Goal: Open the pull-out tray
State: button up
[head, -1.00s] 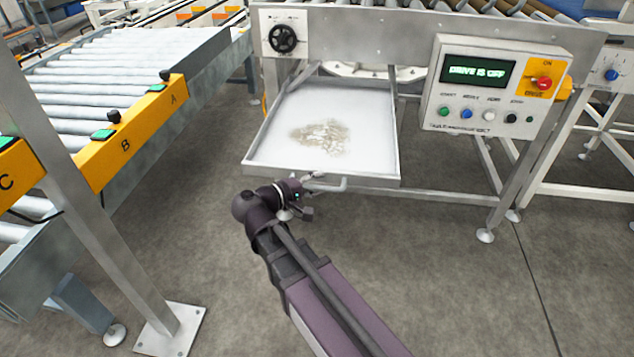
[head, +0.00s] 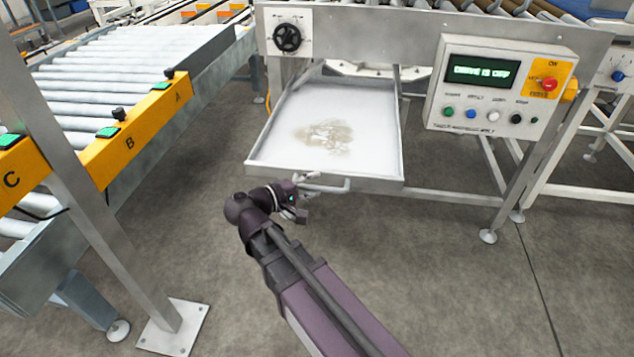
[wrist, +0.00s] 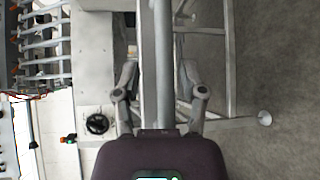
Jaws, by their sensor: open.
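The pull-out tray (head: 262,130) extends from under the machine in the head view. It is a shallow metal tray with a pale floor and a brownish patch of debris. A grey bar handle (head: 330,189) runs along its front face. My gripper (head: 299,201) is at the left end of this handle, just in front of the tray. In the wrist view my gripper (wrist: 160,78) has its fingers apart, one on each side of a long grey bar, which looks like the handle (wrist: 163,60). Gaps show on both sides; whether either finger touches is unclear.
A control box (head: 495,90) with a lit display hangs at the right of the machine. A roller conveyor (head: 130,65) and a steel post (head: 95,200) stand at the left. The floor in front is clear.

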jog(key=p+v, duration=0.2)
jog(key=v, duration=1.1)
jog(key=shift+s, duration=0.2)
dwell(1.3)
jog(key=shift+a, duration=0.1)
dwell(0.6)
